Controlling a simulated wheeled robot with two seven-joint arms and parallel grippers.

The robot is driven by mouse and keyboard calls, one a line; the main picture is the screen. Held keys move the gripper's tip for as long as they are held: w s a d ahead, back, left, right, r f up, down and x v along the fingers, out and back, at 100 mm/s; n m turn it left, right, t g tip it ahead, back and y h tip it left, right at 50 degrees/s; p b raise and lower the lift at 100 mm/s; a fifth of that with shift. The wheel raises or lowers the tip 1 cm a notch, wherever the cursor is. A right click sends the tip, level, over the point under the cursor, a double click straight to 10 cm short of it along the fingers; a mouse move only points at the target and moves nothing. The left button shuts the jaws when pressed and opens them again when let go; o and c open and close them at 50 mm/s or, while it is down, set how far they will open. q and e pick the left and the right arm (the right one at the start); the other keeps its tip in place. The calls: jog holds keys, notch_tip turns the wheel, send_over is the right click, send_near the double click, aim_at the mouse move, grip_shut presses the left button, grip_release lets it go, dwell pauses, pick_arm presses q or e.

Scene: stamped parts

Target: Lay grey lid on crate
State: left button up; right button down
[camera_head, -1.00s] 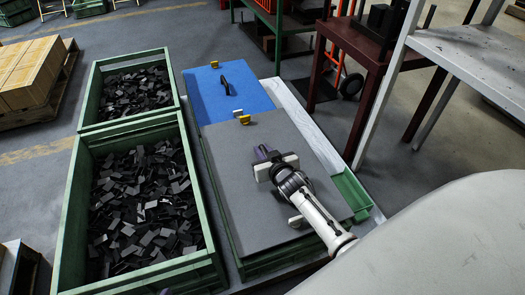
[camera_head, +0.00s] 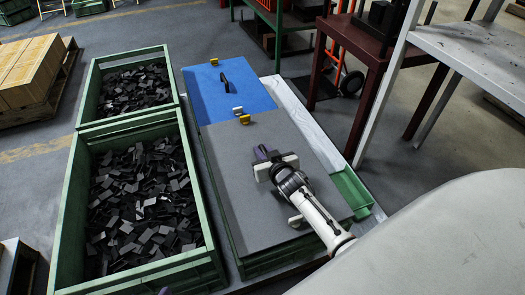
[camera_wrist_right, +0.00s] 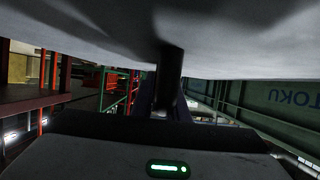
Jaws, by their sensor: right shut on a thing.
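The grey lid (camera_head: 240,190) covers most of the near green crate (camera_head: 272,262) in the head view. Crate wall shows along the lid's left and near edges. Whether the lid touches the rim all round I cannot tell. My right gripper (camera_head: 270,160) is over the lid's middle, shut on its handle, which is largely hidden. In the right wrist view a dark post (camera_wrist_right: 168,75) meets a broad grey surface (camera_wrist_right: 80,30), seemingly handle and lid. Only a small purple tip, likely my left gripper (camera_head: 165,291), shows at the bottom edge.
A blue lid (camera_head: 215,95) with a black handle lies just beyond the grey one. Two green crates of dark stamped parts stand on the left, the nearer one's rim (camera_head: 198,190) beside the grey lid. A grey table (camera_head: 475,55) stands at the right.

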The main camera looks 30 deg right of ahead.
jog(key=shift+w, duration=0.1)
jog(key=shift+f+b, duration=0.35)
jog(key=shift+b, duration=0.1)
jog(key=shift+f+b, duration=0.5)
jog(key=shift+f, duration=0.1)
jog(key=shift+f, duration=0.35)
jog(key=shift+f+b, duration=0.5)
jog(key=shift+b, duration=0.1)
